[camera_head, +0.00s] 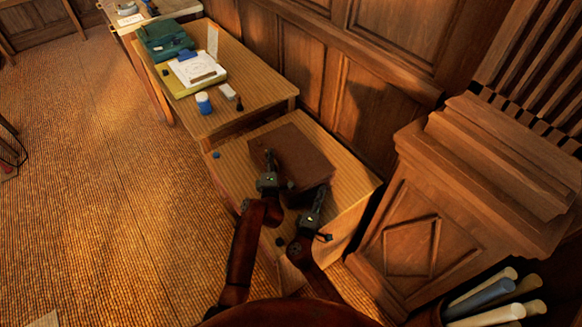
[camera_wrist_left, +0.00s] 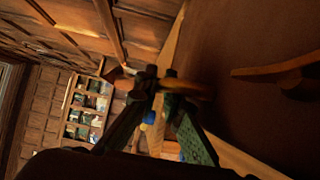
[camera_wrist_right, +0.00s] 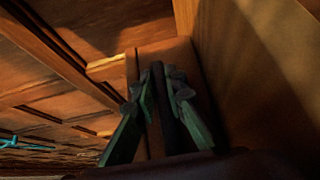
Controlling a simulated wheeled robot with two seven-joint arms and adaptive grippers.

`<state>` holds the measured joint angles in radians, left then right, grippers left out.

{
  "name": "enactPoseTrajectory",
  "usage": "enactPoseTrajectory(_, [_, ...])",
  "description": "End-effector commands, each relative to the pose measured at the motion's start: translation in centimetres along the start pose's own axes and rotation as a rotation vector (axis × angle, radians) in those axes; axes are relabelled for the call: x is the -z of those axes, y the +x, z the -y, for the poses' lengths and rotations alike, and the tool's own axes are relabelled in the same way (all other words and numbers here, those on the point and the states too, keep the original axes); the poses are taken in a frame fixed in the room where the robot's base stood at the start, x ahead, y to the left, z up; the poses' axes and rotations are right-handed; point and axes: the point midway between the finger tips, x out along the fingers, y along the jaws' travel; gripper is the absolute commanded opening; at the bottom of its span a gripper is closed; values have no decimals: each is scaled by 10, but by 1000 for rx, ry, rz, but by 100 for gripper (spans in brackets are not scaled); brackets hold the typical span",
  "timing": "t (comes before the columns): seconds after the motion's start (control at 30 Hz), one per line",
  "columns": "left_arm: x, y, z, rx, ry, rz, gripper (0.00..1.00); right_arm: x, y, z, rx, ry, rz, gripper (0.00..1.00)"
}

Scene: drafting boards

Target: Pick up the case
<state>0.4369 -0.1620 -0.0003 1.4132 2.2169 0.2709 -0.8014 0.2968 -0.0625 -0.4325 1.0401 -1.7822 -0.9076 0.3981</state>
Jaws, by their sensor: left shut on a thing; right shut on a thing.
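The case (camera_head: 298,152) is a flat, dark brown box at the near wooden table. My left gripper (camera_head: 268,168) is shut on its near left side. In the left wrist view the fingers (camera_wrist_left: 160,82) close around a thin brown part beside the case's broad dark face (camera_wrist_left: 260,105). My right gripper (camera_head: 321,190) is shut on the case's near right side. In the right wrist view its fingers (camera_wrist_right: 165,80) press on a dark narrow edge, with a brown face (camera_wrist_right: 265,70) to the right. Whether the case touches the tabletop, I cannot tell.
The near table (camera_head: 235,158) bears a small blue object (camera_head: 216,155). The table behind (camera_head: 235,70) holds a green box (camera_head: 165,40), a paper sheet (camera_head: 198,68) and a blue-white jar (camera_head: 204,103). A wooden cabinet (camera_head: 455,210) stands close on the right, with rolled tubes (camera_head: 490,295) in front.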

Motion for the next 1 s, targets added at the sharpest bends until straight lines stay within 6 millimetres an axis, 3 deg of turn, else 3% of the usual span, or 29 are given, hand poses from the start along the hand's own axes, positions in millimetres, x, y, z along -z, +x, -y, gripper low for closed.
enactPoseTrajectory(0.6, [2, 0, 1, 2, -1, -2, 0, 0, -1, 2, 4, -1, -1, 0])
enactPoseTrajectory(1.0, [0, 0, -16, -9, -2, 0, 0, 1, 0, -14, -6, 3, -1, 0])
